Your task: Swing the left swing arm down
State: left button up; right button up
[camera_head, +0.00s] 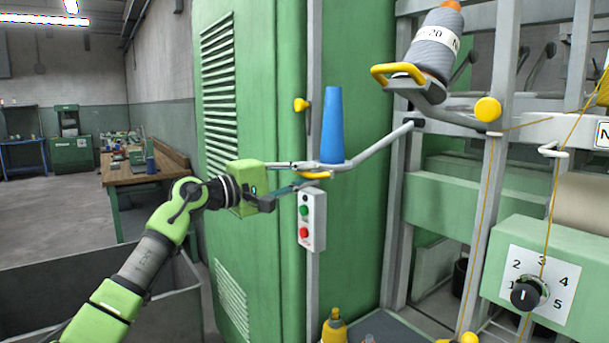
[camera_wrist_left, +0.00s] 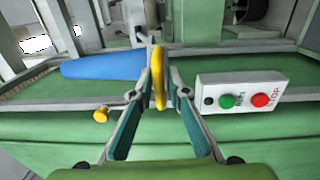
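The left swing arm (camera_head: 380,148) is a grey bent rod that runs from the machine frame down to a small plate. A blue cone (camera_head: 333,127) stands upright on that plate; in the left wrist view the blue cone (camera_wrist_left: 105,66) lies sideways across the picture. The arm's yellow handle (camera_head: 316,175) is under the plate. My left gripper (camera_head: 308,174) reaches it from the left. In the left wrist view the yellow handle (camera_wrist_left: 158,78) sits between the two fingertips, which close in on both its sides. My right gripper is in neither view.
A white start/stop box (camera_head: 312,219) hangs just below the gripper. A green cabinet (camera_head: 255,90) stands behind it. Another arm with a grey yarn cone (camera_head: 434,42) and yellow handle (camera_head: 397,73) is at upper right. A numbered dial (camera_head: 528,293) is at lower right.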

pick_arm(q)
jog(key=shift+s+a, duration=0.2)
jog(key=shift+a, duration=0.2)
jog(key=v, duration=1.1)
jog(key=shift+s+f, duration=0.1)
